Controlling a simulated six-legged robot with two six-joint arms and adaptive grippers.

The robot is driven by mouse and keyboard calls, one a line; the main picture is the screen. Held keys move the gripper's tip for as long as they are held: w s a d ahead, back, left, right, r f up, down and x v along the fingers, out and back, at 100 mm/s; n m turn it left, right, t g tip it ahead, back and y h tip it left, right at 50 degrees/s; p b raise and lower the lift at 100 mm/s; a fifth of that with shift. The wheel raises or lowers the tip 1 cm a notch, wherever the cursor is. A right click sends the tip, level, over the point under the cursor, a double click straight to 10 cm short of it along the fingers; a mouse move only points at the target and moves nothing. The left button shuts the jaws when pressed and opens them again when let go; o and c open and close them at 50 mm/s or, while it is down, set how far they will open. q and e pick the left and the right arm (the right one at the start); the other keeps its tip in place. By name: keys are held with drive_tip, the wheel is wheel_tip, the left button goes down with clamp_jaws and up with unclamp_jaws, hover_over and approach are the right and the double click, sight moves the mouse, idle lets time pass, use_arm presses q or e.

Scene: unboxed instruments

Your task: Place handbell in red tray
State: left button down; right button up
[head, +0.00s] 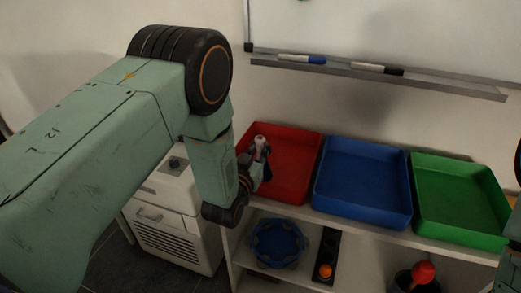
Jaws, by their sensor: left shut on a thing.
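The red tray (294,155) stands on top of the white shelf, the leftmost of the trays in a row. My left gripper (260,170) is at the left part of the red tray in the picture, seen in front of or over it. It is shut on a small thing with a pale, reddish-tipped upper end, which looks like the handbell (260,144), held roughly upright. The lower part of the handbell is hidden by the gripper, and I cannot tell its height over the tray floor. My right gripper is not in view.
A blue tray (362,178) and a green tray (458,200) stand to the right. Below are a blue ring-shaped instrument (278,243), a dark holder with an orange ball (326,270) and a red-headed thing (423,272). A whiteboard ledge (380,78) holds markers. A white cabinet (172,225) stands left.

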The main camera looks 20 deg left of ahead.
use_arm(q)
drive_tip(key=shift+w+a+f, duration=0.1)
drive_tip(key=shift+w+a, duration=0.05)
drive_tip(key=shift+a, duration=0.2)
drive_tip(key=shift+d+f, duration=0.1)
drive_tip(key=c, duration=1.6)
unclamp_jaws()
drive_tip(key=shift+d, duration=0.15)
drive_tip(key=shift+c, duration=0.2)
drive_tip(key=o, duration=0.4)
drive_tip(key=shift+a, duration=0.2)
drive_tip(key=shift+c, duration=0.2)
drive_tip(key=shift+d, duration=0.15)
